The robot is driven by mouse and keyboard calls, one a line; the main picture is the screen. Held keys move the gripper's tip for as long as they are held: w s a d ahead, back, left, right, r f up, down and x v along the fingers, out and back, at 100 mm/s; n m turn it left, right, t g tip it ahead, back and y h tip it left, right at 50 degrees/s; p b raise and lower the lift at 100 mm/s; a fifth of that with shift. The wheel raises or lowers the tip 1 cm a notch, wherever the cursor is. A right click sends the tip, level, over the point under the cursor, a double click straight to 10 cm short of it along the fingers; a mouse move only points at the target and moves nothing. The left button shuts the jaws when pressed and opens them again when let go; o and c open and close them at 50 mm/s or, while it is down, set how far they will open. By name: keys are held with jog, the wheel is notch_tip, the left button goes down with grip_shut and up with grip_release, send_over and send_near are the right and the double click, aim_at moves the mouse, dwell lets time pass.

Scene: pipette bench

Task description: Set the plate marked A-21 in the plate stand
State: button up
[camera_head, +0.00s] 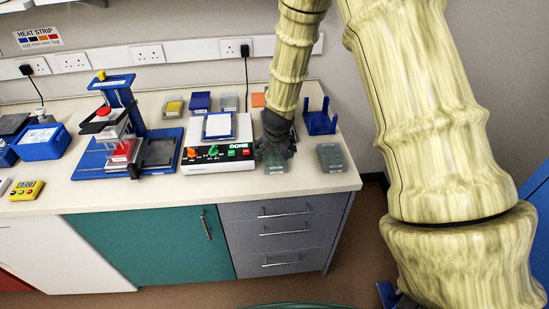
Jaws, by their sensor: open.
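My gripper (276,153) reaches down from above at the right part of the bench, with its dark fingers open. It is over or around a grey-green plate (273,165), which it partly hides; I cannot tell whether they touch. A second, similar plate (331,158) lies flat to the right, near the bench's front right corner. I cannot read a mark A-21 on either plate. A blue holder with upright corner posts (319,123), which looks like the plate stand, is behind the second plate and appears empty.
Left of my gripper is a white machine (220,160) with knobs and a blue-framed top. Further left stands a blue press (123,110). Several small boxes, including a dark blue one (200,102), line the wall.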

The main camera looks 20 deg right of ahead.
aim_at(274, 155)
jog(key=shift+p+x, duration=0.6)
jog(key=shift+x, duration=1.25)
jog(key=shift+d, duration=0.15)
jog(key=shift+r, duration=0.1)
jog(key=c, duration=0.9)
jog(key=shift+r, duration=0.1)
